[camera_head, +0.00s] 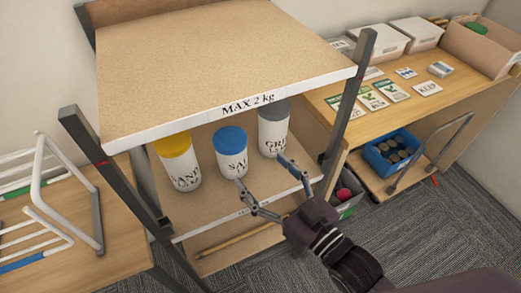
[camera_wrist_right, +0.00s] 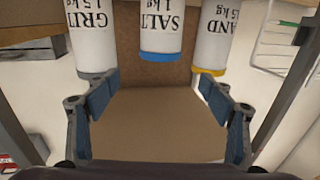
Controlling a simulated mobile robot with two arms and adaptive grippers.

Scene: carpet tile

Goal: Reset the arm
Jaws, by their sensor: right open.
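My right gripper (camera_head: 262,174) is open and empty at the front of the shelf unit's middle board (camera_head: 200,208). Its fingers are spread in front of the white salt canister with a blue lid (camera_head: 231,152) and the grit canister with a grey lid (camera_head: 273,130). The sand canister with a yellow lid (camera_head: 177,161) stands to the left. In the wrist view, the gripper (camera_wrist_right: 158,95) shows nothing between its fingers, and the salt canister (camera_wrist_right: 162,30) appears upside down beyond them. My left gripper is not in view.
The top board (camera_head: 215,55), marked "MAX 2 kg", overhangs the canisters, and a dark post (camera_head: 350,105) stands right of the gripper. A white rack (camera_head: 50,200) is at left. A desk (camera_head: 420,95) with cards and boxes, and a blue crate (camera_head: 391,152), are at right.

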